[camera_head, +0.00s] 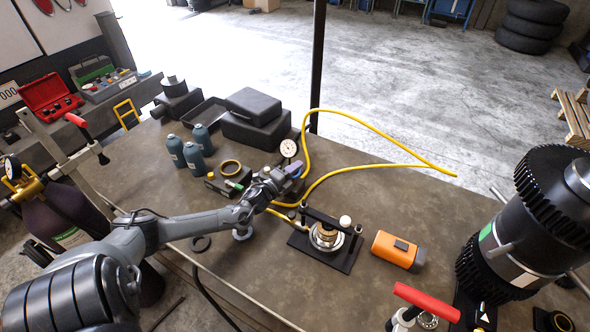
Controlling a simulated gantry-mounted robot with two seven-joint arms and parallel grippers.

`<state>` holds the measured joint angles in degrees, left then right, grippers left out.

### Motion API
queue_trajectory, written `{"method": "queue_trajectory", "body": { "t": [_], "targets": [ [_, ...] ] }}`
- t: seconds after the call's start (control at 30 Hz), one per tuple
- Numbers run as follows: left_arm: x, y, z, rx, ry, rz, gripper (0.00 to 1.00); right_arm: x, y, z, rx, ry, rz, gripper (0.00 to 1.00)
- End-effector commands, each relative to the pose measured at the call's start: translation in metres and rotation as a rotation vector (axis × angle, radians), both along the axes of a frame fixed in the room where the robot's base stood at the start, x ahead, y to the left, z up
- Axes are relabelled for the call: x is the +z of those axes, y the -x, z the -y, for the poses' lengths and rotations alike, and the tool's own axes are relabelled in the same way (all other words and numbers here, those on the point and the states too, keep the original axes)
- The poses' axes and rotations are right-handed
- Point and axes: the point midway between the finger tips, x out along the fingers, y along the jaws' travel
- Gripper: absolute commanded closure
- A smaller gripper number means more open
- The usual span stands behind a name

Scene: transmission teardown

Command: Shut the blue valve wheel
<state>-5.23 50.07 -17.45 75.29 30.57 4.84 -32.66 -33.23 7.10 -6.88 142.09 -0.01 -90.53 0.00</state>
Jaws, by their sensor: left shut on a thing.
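My left arm comes in from the lower left and reaches over the workbench. My left gripper (284,179) is at the middle of the bench, beside the pressure gauge (288,148) and the yellow hose. It is shut on the blue valve wheel (294,170), of which only a small blue-violet patch shows at the fingertips. The gripper hides the rest of the wheel, so its turn position cannot be told. My right gripper is not in view.
A small press fixture (325,238) on a black plate and an orange tool (398,250) stand to the right. A yellow hose (378,168) loops behind. Blue-grey bottles (194,157) and black cases (255,117) stand behind left. A large geared transmission (525,225) fills the right side.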

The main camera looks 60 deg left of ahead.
Motion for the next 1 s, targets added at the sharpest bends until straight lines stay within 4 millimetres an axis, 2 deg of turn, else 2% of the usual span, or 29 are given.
{"method": "queue_trajectory", "body": {
  "t": [0.33, 0.83, 0.87, 0.9, 1.0],
  "targets": [
    [-0.0009, -0.0003, 0.0019, -0.152, -0.001, 0.000, 1.00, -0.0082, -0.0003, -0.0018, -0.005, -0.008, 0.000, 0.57],
    [-0.0002, -0.0004, 0.0029, -0.178, -0.001, 0.000, 1.00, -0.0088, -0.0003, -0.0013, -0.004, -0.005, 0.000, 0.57],
    [-0.0002, -0.0004, 0.0029, -0.178, 0.000, 0.000, 0.79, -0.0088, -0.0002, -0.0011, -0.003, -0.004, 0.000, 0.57],
    [-0.0002, -0.0004, 0.0029, -0.178, 0.000, 0.000, 0.75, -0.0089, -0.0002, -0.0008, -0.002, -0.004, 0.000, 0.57],
    [-0.0002, -0.0005, 0.0030, -0.178, 0.000, 0.000, 0.75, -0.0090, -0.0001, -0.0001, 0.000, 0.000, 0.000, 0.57]
  ]
}}
